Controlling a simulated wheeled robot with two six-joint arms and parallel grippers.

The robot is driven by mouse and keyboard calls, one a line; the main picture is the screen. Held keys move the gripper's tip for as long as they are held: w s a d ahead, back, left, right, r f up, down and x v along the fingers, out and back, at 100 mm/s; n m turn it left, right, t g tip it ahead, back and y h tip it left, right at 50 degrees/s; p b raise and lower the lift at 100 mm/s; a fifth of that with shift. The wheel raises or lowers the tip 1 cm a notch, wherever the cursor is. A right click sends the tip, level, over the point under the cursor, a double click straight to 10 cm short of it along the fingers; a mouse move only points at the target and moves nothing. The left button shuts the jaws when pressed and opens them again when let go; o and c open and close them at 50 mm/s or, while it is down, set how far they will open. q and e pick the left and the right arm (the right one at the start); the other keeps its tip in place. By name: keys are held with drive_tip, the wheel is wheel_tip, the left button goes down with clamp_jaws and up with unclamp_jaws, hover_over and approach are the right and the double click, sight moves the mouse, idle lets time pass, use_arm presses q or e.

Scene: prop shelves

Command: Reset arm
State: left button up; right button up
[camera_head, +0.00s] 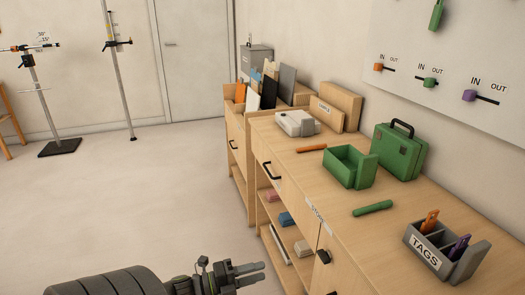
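My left gripper (264,272) is at the bottom of the head view, its dark arm coming in from the lower left. Its two fingers point right, with a narrow gap between them and nothing held. It is over the floor, in front of the wooden cabinet (350,268), and apart from the things on the top. My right arm and gripper are not in view.
On the cabinet top are a green open box (349,166), a green case (398,151), a green rod (372,209), an orange rod (311,148) and a grey TAGS holder (428,252). Open floor (130,200) lies left. Two stands (121,80) are farther back.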

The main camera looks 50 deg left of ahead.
use_arm(q)
drive_tip(key=s+a+f+n+g+y+p, duration=0.1)
drive_tip(key=s+a+f+n+g+y, duration=0.2)
drive_tip(key=f, duration=0.4)
drive_tip(key=s+a+f+n+y+p, duration=0.1)
drive_tip(key=s+f+n+y, duration=0.15)
drive_tip(key=f+n, duration=0.4)
drive_tip(key=s+a+f+n+g+y+p, duration=0.1)
drive_tip(key=s+a+f+n+g+y, duration=0.2)
drive_tip(key=f, duration=0.5)
drive_tip(key=s+d+f+n+g+p, duration=0.2)
drive_tip(key=s+d+f+n+g, duration=0.7)
drive_tip(key=s+d+f, duration=0.7)
drive_tip(key=s+d+n, duration=0.1)
drive_tip(key=s, duration=0.3)
drive_tip(key=shift+d+f, duration=0.2)
drive_tip(key=shift+f, duration=0.15)
drive_tip(key=shift+s+n+h, duration=0.1)
drive_tip(key=shift+n+h, duration=0.15)
